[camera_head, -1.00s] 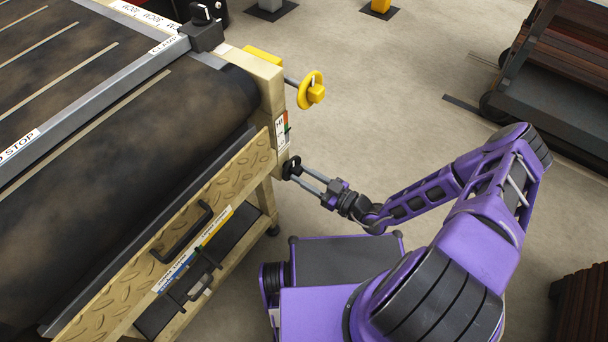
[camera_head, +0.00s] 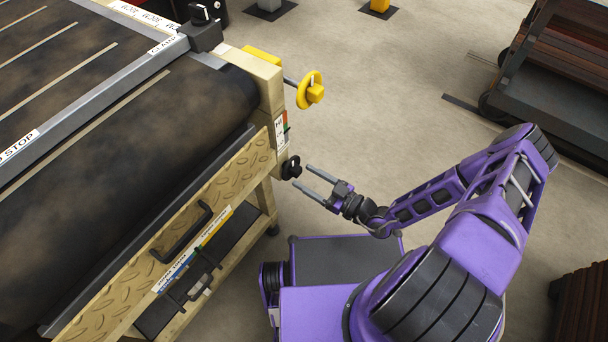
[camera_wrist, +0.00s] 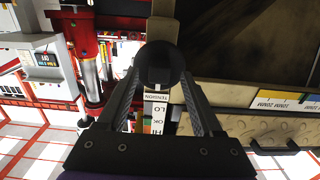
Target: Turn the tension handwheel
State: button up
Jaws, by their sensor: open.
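A small black handwheel (camera_head: 291,167) sticks out from the corner post of the conveyor-like machine, below a gauge label (camera_head: 281,130). In the wrist view the black handwheel (camera_wrist: 162,64) shows as a dark round shape straight ahead, and the label reading TENSION, LO, OK, HI (camera_wrist: 156,112) is beside it. My gripper (camera_head: 303,175) is open and empty, its fingers spread, a short gap to the right of the handwheel. In the wrist view my gripper (camera_wrist: 163,80) has its two fingers on either side of the handwheel's outline. They appear short of it.
A yellow handwheel (camera_head: 311,91) juts from the same post higher up. A black bar handle (camera_head: 183,233) is on the machine's side panel. The floor to the right of the machine is clear up to a dark rack (camera_head: 560,110).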

jog(key=v, duration=1.5)
jog(key=shift+s+d, duration=0.25)
